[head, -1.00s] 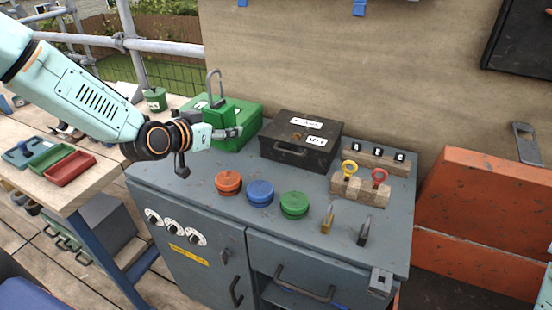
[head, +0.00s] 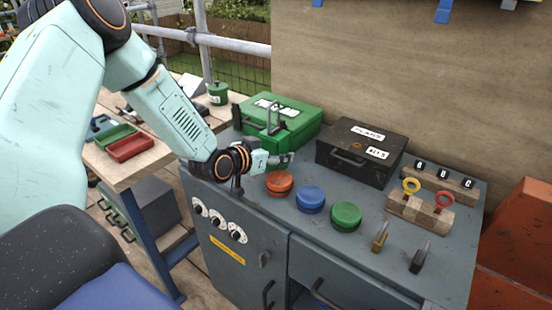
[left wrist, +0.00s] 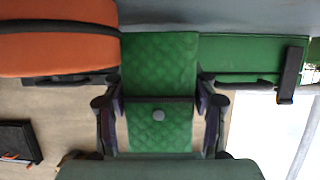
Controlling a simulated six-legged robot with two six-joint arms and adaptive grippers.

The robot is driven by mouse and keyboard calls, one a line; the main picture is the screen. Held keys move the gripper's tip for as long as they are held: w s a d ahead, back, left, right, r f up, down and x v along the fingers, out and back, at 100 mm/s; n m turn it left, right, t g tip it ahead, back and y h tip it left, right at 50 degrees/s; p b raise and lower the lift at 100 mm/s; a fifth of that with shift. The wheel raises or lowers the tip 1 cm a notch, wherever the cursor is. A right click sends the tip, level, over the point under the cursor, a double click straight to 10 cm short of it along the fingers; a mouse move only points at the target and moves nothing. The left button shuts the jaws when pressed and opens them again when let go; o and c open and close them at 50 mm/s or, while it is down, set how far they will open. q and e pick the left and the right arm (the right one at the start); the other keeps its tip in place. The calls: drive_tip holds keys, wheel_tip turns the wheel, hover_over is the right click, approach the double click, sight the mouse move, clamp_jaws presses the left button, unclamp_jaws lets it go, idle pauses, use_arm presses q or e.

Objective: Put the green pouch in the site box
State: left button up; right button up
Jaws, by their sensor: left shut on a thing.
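My left gripper (head: 280,160) is shut on the green pouch (head: 266,139), just behind the orange round lid. In the left wrist view the pouch (left wrist: 160,125) looks quilted, with a round grey stud, and sits between the two fingers (left wrist: 160,105). A grey loop stands up above the pouch in the head view. A green case (head: 298,117) with a white label, too small to read, lies behind the pouch. A black box (head: 340,164) with white labels lies right of it. Both look closed. I cannot tell which is the site box. My right gripper is not in view.
On the grey cabinet (head: 335,262) stand orange (head: 279,183), blue (head: 311,199) and green (head: 346,216) round lids in a row. Padlocks (head: 380,236) and a wooden block (head: 420,213) with coloured rings stand to the right. A wooden bench with trays (head: 130,147) is at left.

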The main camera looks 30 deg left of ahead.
use_arm(q)
drive_tip(key=shift+d+f, duration=0.1)
drive_tip(key=shift+f, duration=0.3)
drive_tip(key=shift+w+a+f, duration=0.1)
drive_tip(key=shift+w+a, duration=0.05)
drive_tip(key=shift+a, duration=0.1)
drive_tip(key=o, duration=1)
drive_tip(key=shift+a+f, duration=0.1)
drive_tip(key=shift+f, duration=0.05)
drive_tip(key=o, duration=0.5)
drive_tip(key=shift+d+r, duration=0.25)
drive_tip(key=shift+d, duration=0.05)
drive_tip(key=shift+a+f, duration=0.1)
